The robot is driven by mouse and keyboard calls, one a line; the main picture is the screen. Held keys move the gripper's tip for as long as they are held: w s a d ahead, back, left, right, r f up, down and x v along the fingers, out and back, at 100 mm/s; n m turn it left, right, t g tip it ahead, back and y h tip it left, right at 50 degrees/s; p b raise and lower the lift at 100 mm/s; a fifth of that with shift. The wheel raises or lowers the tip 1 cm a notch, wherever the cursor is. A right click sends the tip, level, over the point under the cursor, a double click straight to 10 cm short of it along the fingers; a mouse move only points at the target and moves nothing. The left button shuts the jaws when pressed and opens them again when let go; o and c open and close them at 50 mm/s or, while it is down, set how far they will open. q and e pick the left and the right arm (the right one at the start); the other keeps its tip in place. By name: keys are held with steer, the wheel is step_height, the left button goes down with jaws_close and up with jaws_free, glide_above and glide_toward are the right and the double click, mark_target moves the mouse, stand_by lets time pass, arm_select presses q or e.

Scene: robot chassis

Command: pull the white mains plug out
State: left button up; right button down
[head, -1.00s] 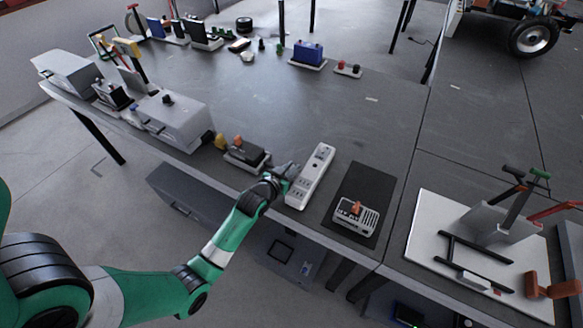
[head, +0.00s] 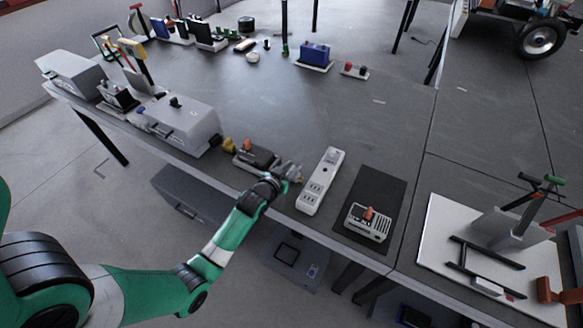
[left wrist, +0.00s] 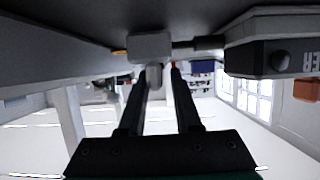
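The white power strip (head: 311,196) lies near the table's front edge. My left gripper (head: 290,171) is low beside it, on its left side, between the strip and a black device (head: 262,157). In the left wrist view, a white block (left wrist: 149,42), apparently the plug, sits beyond the fingertips, with a short grey stub pointing back at me. The open fingers (left wrist: 160,72) lie either side of the stub, the left one closer; I see no clear grip on it. In the head view the plug is too small to make out. My right gripper is out of view.
Right of the strip is a black mat (head: 388,184) with a white device (head: 368,224). A grey case (head: 184,126) stands at the left edge. A white board with a stand (head: 440,236) is at the right. The table's middle is clear.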

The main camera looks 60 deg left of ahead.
arm_select(q)
steer(key=shift+s+d+r, duration=0.2)
steer(key=shift+s+r, duration=0.05)
steer(key=p+v, duration=0.4)
steer(key=v, duration=0.6)
steer(key=shift+s+f, duration=0.1)
steer(key=shift+s+d, duration=0.3)
